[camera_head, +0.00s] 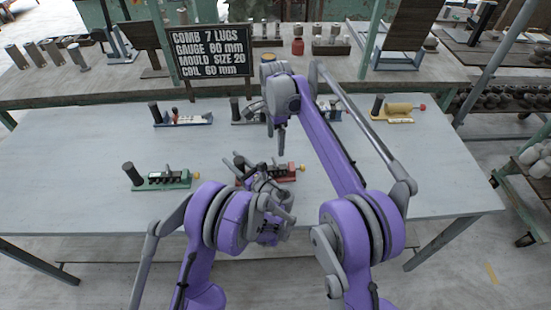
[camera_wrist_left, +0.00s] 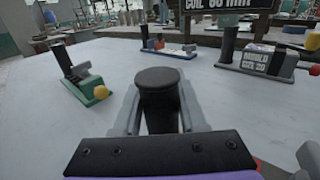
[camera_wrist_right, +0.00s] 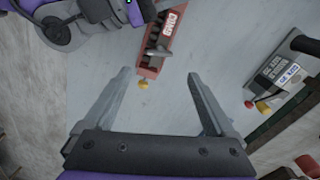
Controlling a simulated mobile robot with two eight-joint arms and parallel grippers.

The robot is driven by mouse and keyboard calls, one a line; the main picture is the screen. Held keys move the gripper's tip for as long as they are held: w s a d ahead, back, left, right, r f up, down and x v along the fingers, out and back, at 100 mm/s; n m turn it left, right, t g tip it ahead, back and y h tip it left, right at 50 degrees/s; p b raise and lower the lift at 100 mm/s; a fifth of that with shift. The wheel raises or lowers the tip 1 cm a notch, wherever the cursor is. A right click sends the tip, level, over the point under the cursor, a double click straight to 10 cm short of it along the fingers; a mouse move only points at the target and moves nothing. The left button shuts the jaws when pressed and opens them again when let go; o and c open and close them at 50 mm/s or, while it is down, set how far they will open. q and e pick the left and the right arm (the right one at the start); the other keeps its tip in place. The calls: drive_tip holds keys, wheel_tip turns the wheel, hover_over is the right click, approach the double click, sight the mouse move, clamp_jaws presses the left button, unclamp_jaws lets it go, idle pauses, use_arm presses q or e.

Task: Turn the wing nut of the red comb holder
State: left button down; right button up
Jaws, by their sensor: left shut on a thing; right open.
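The red comb holder (camera_head: 285,172) lies on the pale table, partly hidden by my left gripper (camera_head: 248,167). Its black upright handle (camera_wrist_left: 157,90) stands between the fingers of my left gripper (camera_wrist_left: 158,118), which is shut on it. In the right wrist view, the red holder (camera_wrist_right: 153,64) shows white lettering, a grey wing nut (camera_wrist_right: 159,50) and a yellow knob (camera_wrist_right: 143,85) at its near end. My right gripper (camera_wrist_right: 162,78) is open and empty. In the head view, my right gripper (camera_head: 281,150) points down above the red holder, apart from it.
A green holder (camera_head: 160,182) stands to the left. A blue-grey holder (camera_head: 185,119) and a yellow one (camera_head: 398,109) stand farther back. A dark sign (camera_head: 212,58) with white writing stands behind the table. The table's right front is clear.

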sight(275, 163)
wheel_tip(275, 163, down, 9)
drive_tip(key=shift+f, duration=0.15)
drive_tip(key=c, duration=1.4)
